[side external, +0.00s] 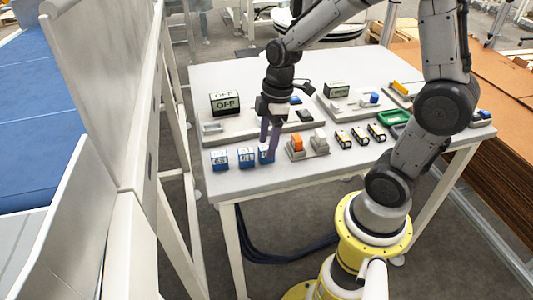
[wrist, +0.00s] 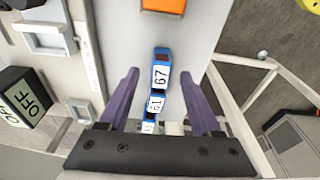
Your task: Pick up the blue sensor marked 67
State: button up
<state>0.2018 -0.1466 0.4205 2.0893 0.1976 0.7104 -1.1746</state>
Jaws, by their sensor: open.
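The blue sensor marked 67 (wrist: 161,76) shows in the wrist view between my two purple fingers, its white label facing the camera. In the side view it is the rightmost of three blue sensors (side external: 266,155) at the table's front left, partly covered by my fingers. My gripper (side external: 269,145) points down at this sensor, and its open fingers (wrist: 159,71) lie on either side of it in the wrist view. I cannot tell how far down they reach. A second blue sensor, marked 61 (wrist: 156,104), and a third, partly hidden sensor (wrist: 148,127) line up behind it.
An orange-topped switch (side external: 297,144) stands close to the right of the sensors. Several small dark-and-yellow parts (side external: 343,139) and a green tray (side external: 393,117) lie further right. A black OFF display (side external: 225,103) stands behind. The table's front edge is close.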

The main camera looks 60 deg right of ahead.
jog(key=shift+w+a+f, duration=0.1)
jog(key=shift+a+f, duration=0.1)
jog(key=shift+f, duration=1.1)
grip_shut()
